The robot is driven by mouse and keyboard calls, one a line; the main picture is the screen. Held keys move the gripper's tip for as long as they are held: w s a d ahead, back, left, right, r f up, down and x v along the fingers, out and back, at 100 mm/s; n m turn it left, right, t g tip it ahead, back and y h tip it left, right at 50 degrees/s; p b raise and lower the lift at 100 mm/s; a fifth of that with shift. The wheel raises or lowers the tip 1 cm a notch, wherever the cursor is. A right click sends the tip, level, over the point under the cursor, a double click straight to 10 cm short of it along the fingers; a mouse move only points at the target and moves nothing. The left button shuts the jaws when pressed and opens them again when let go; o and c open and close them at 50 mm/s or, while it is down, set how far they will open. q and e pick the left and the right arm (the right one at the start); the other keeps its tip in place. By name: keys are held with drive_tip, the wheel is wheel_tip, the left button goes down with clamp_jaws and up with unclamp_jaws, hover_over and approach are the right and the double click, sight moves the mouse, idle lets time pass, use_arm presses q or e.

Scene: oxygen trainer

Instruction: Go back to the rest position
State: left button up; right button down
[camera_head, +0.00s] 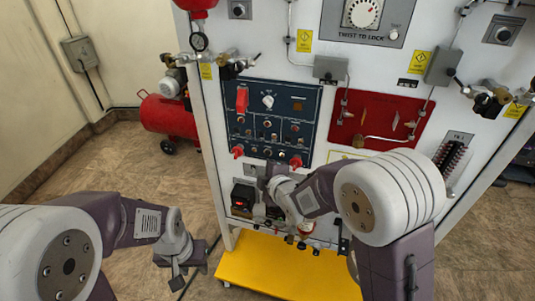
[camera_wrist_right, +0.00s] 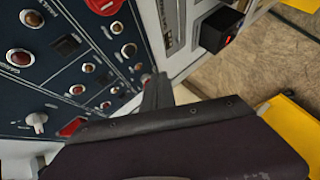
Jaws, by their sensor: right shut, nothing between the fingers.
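My right arm reaches across the lower part of the white trainer panel in the head view. My right gripper (camera_head: 264,176) is in front of the panel, just below the dark blue control board (camera_head: 280,88). It is shut and empty. In the right wrist view the right gripper (camera_wrist_right: 158,92) points along the blue board (camera_wrist_right: 42,98), with buttons and a knob close to the left of its fingers. Whether it touches the board I cannot tell. My left gripper (camera_head: 178,277) hangs low over the floor, left of the yellow step, apart from the panel. Its finger opening is unclear.
The yellow step (camera_head: 285,268) stands at the panel's foot. A small black box with a red display (camera_head: 243,196) is below the blue board. A red tank (camera_head: 168,120) stands at the back left. Valves stick out near the panel's top. The floor at left is clear.

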drive_tip(key=s+d+r+m+h+p, duration=0.1)
drive_tip(key=d+r+m+h+p, duration=0.25)
drive_tip(key=d+r+p, duration=0.65)
drive_tip(key=s+d+f+m+g, duration=0.2)
drive_tip(key=s+f+m+g, duration=0.1)
drive_tip(key=s, duration=0.4)
drive_tip(key=s+d+f+m+g+b, duration=0.1)
drive_tip(key=s+d+f+m+g, duration=0.2)
drive_tip(key=s+m, duration=0.4)
drive_tip(key=s+d+f+m+g+h+b, duration=0.1)
drive_tip(key=s+f+m+g, duration=0.3)
drive_tip(key=s, duration=0.5)
wheel_tip(320, 180, down, 2)
drive_tip(key=shift+s+d+m+g, duration=0.2)
drive_tip(key=shift+d+m+g, duration=0.2)
drive_tip(key=shift+d+m, duration=0.4)
idle(0.9)
